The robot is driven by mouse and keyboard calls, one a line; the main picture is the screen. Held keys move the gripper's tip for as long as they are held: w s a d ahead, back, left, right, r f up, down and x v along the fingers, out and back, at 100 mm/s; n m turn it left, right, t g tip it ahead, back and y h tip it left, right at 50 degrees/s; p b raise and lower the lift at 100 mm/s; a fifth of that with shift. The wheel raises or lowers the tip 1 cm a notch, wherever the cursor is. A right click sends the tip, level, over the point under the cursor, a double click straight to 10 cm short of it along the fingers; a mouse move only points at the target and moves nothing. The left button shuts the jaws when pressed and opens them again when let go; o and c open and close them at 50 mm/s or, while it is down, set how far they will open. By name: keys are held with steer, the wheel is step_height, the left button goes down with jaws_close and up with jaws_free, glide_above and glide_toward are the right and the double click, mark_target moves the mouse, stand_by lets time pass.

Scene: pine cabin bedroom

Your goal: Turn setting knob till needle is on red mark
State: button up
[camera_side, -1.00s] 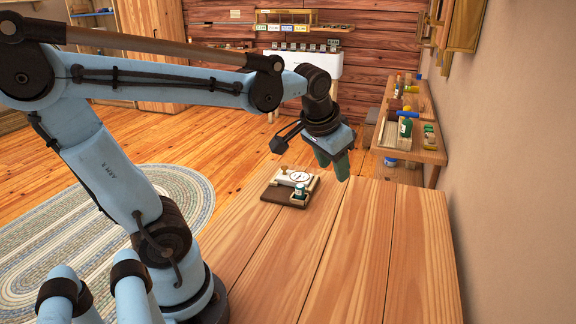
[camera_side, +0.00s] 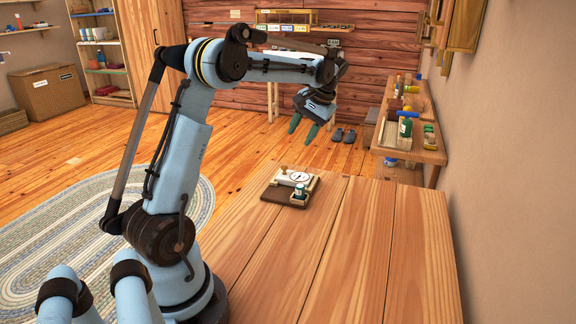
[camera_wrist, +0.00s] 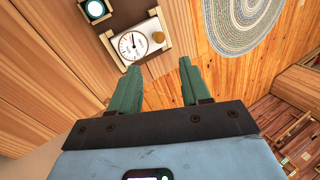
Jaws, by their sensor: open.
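The gauge device (camera_side: 293,177) sits on a brown board (camera_side: 272,193) at the far end of the wooden table, with a white body and a round dial. In the wrist view the dial (camera_wrist: 131,45) shows a dark needle; a red mark is too small to make out. A tan knob (camera_wrist: 158,37) sits beside the dial.
The table (camera_side: 340,240) is bare towards the near side. A side shelf (camera_side: 420,152) with jars and small items stands along the right wall. A braided oval rug (camera_side: 60,235) lies on the floor at left. Slippers (camera_side: 343,135) lie on the floor behind the table.

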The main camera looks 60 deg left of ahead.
mark_target(287, 168)
steer(key=x, duration=1.1)
steer(key=shift+s+a+f, duration=0.1)
steer(key=shift+f, duration=0.1)
jaws_close()
